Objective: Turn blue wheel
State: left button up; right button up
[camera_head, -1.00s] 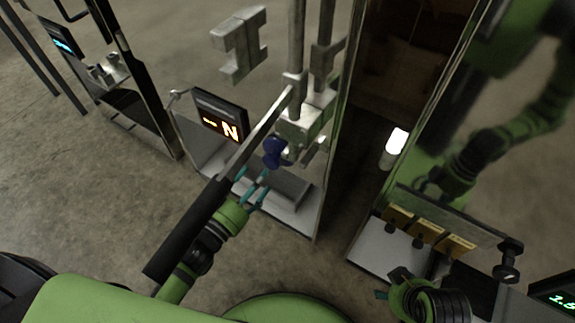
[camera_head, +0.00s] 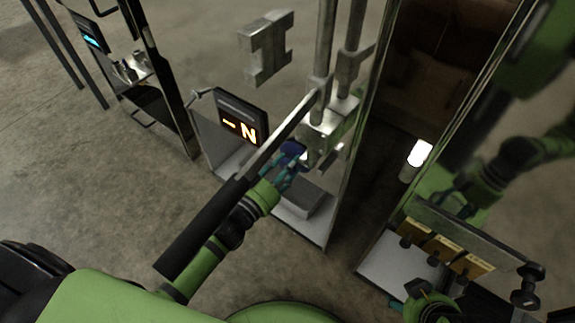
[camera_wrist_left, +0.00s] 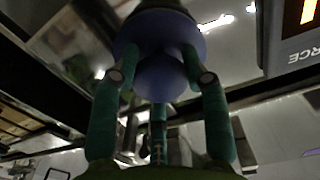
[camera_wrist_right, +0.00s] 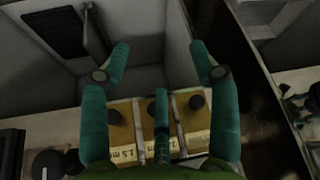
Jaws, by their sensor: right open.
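The blue wheel (camera_head: 293,149) sits low on the front of the metal test machine, partly hidden by my left gripper's fingers. My left gripper (camera_head: 285,172) is at the wheel. In the left wrist view, the wheel (camera_wrist_left: 161,78) fills the space between the teal fingers, and the fingers are drawn in against its sides. My right gripper (camera_wrist_right: 160,50) is open and empty, above a row of yellow blocks with dark knobs (camera_wrist_right: 160,125). In the head view only part of it shows at the bottom edge.
A display (camera_head: 240,118) with orange characters stands left of the wheel. Vertical metal columns (camera_head: 323,60) rise behind it. A long bar (camera_head: 285,130) with a dark handle (camera_head: 203,228) crosses above my left arm. A tall metal panel (camera_head: 365,130) stands to the right.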

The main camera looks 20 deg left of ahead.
jog(key=shift+s, duration=0.1)
pick_arm(q)
jog(key=shift+m, duration=0.5)
jog(key=m+p, duration=0.1)
jog(key=m, duration=0.3)
jog(key=shift+r+m+p, duration=0.1)
jog(key=shift+m+p, duration=0.2)
jog(key=shift+m, duration=1)
jog(key=m, duration=0.2)
jog(key=shift+m, duration=0.4)
jog(key=shift+d+m, duration=0.1)
jog(key=shift+m, duration=2.5)
pick_arm(e)
jog(key=f, duration=0.2)
jog(key=f+g, duration=0.1)
jog(key=shift+s+d+f, duration=0.15)
jog(key=shift+s, duration=0.3)
